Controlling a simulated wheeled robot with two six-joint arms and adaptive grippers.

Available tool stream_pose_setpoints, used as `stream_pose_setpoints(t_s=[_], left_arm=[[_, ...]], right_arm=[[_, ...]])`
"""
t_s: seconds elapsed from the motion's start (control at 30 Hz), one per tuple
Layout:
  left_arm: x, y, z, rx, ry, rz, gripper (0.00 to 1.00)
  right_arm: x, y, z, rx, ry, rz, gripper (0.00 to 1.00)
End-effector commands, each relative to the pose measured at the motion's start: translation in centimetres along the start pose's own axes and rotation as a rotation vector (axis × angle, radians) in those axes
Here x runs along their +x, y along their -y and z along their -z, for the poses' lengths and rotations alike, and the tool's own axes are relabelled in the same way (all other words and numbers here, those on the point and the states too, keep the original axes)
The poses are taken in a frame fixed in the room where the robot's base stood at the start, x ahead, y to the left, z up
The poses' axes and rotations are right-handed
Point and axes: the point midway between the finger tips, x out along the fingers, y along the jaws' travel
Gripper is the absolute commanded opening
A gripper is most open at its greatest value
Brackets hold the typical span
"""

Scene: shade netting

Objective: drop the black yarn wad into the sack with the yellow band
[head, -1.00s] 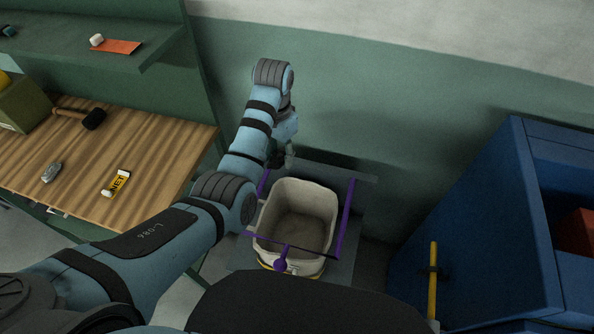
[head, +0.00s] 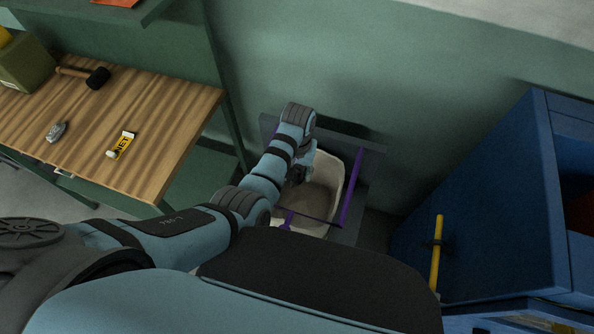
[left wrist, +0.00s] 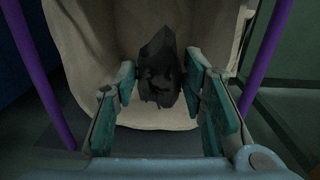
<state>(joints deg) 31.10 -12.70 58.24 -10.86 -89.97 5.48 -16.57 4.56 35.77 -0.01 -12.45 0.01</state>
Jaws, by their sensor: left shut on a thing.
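The pale cloth sack (head: 330,172) stands open in a purple frame (head: 351,189) near the green wall. Its yellow band is hidden now. My left gripper (head: 299,174) is over the sack's mouth, pointing down, its fingers mostly hidden by my arm. In the left wrist view the black yarn wad (left wrist: 160,75) is between the teal-padded fingers of my left gripper (left wrist: 160,64), which is shut on it. The sack's pale inside (left wrist: 100,45) lies behind the wad. My right gripper is not in view.
A blue cabinet (head: 480,200) with a yellow handle (head: 436,255) stands to the right of the sack.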

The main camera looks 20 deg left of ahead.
Motion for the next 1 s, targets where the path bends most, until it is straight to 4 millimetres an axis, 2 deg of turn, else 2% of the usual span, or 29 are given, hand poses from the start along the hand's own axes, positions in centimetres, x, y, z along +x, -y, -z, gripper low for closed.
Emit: stream_pose_setpoints(t_s=[0.07, 0.1, 0.23, 0.37, 0.57, 0.67, 0.9, 1.0], left_arm=[[-0.2, 0.0, 0.0, 0.0, 0.0, 0.0, 0.27], [-0.3, 0.0, 0.0, 0.0, 0.0, 0.0, 0.4], [-0.3, 0.0, 0.0, 0.0, 0.0, 0.0, 0.6], [-0.3, 0.0, -0.1, 0.001, 0.0, -0.001, 0.61], [-0.5, 0.0, 0.0, 0.001, -0.001, -0.001, 0.61], [-1.8, -0.1, 0.1, 0.001, -0.004, -0.002, 0.61], [-6.8, 0.0, 0.0, 0.001, -0.003, -0.001, 0.61], [-7.7, 0.0, 0.0, 0.001, 0.0, -0.001, 0.61]], right_arm=[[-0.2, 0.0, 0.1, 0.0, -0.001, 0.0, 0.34], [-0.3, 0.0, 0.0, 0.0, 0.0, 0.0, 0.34], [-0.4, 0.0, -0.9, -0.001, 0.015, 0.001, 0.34], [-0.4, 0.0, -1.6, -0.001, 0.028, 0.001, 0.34], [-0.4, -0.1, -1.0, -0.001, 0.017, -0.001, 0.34], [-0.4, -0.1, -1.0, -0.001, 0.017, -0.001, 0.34], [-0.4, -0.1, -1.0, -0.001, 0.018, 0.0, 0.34], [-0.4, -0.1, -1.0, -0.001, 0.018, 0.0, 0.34]])
